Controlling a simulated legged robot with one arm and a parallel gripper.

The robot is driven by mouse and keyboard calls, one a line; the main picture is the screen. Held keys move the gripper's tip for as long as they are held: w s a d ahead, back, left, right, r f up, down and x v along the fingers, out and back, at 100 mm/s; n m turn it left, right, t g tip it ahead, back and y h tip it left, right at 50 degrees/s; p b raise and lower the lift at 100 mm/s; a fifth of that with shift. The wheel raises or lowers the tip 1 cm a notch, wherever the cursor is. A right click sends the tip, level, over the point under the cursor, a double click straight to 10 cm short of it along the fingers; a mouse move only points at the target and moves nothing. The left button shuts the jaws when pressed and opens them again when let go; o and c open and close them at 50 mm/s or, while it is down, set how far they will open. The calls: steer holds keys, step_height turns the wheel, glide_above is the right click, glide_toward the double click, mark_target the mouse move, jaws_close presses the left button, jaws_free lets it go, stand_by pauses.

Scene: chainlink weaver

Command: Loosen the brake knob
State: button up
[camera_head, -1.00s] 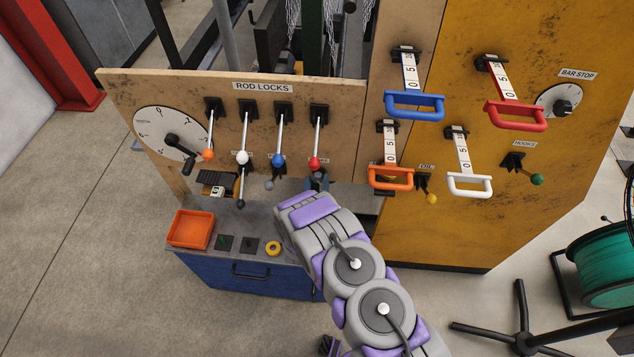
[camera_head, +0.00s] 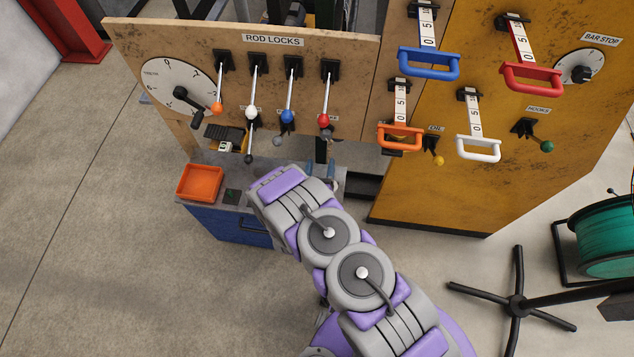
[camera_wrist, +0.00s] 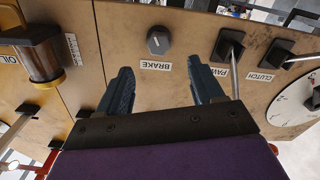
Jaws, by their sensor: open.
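The brake knob (camera_wrist: 158,40) is a dark round knob on the tan panel, above the upside-down BRAKE label (camera_wrist: 156,66) in the wrist view. My gripper (camera_wrist: 159,72) is open and empty. Its two blue-grey fingers stand apart, one to each side of the knob's line, with the knob beyond the tips and not touched. In the head view the finger ends (camera_head: 322,167) show just past my wrist, low at the panel.
The PAWL lever (camera_wrist: 231,55) stands close to the right of the knob in the wrist view. In the head view, an orange tray (camera_head: 200,183) rests on the blue cabinet (camera_head: 225,224). Rod-lock levers (camera_head: 288,90) hang above my gripper.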

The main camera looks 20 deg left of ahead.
steer(key=v, duration=0.6)
steer(key=shift+s, duration=0.35)
stand_by(0.3)
